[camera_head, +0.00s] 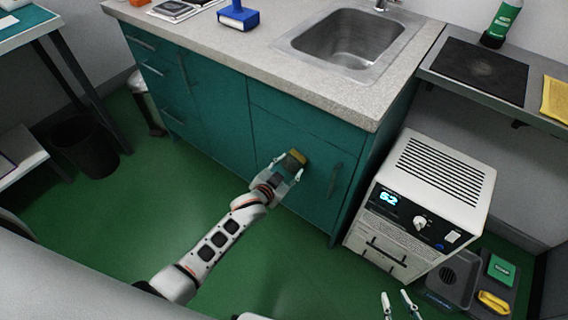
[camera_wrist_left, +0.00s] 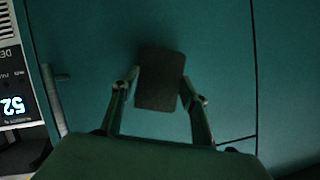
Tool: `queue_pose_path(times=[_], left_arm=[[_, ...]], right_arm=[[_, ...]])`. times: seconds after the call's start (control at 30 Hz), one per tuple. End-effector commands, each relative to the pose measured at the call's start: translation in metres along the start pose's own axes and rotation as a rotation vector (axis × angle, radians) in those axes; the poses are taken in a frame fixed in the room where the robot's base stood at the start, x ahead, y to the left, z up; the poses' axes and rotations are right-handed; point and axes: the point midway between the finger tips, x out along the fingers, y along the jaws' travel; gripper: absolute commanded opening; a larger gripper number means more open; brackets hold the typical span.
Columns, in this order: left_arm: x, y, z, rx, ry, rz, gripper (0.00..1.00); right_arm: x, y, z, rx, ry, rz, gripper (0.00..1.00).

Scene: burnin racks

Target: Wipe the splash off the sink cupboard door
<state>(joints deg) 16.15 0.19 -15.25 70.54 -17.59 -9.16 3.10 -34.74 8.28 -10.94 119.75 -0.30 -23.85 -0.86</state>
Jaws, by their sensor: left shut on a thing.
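The teal sink cupboard door (camera_head: 262,136) is shut, under the counter with the steel sink (camera_head: 350,38). My left gripper (camera_head: 288,168) is shut on a sponge (camera_head: 297,157), yellowish with a dark side, in front of this door. In the left wrist view the sponge (camera_wrist_left: 159,80) looks dark and sits between both fingertips against the teal door front (camera_wrist_left: 215,50). I cannot tell whether it touches the door. I see no splash; the sponge and gripper hide part of the door. My right gripper (camera_head: 398,304) is at the bottom edge, its fingers apart and empty.
A white oven-like unit (camera_head: 435,165) with a lit display stands right of the cupboard. A door handle (camera_head: 334,180) juts out right of my left gripper. A blue brush-like tool (camera_head: 238,17) lies on the counter. Green floor (camera_head: 130,210) is clear at left.

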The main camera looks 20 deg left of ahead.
Motion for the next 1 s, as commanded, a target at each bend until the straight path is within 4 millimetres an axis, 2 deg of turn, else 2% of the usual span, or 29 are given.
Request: queue_pose_path(times=[0.33, 0.8, 1.0], left_arm=[[0.003, 0.000, -0.003, 0.000, 0.001, -0.002, 0.27], [0.011, -0.037, 0.004, 0.002, 0.006, -0.008, 0.27], [0.012, -0.042, 0.004, 0.000, 0.007, -0.010, 0.27]], right_arm=[[0.000, 0.001, -0.003, -0.001, 0.003, 0.001, 0.24], [-0.002, 0.004, -0.012, -0.003, 0.016, 0.006, 0.24], [-0.002, 0.004, -0.013, -0.003, 0.017, 0.006, 0.24]])
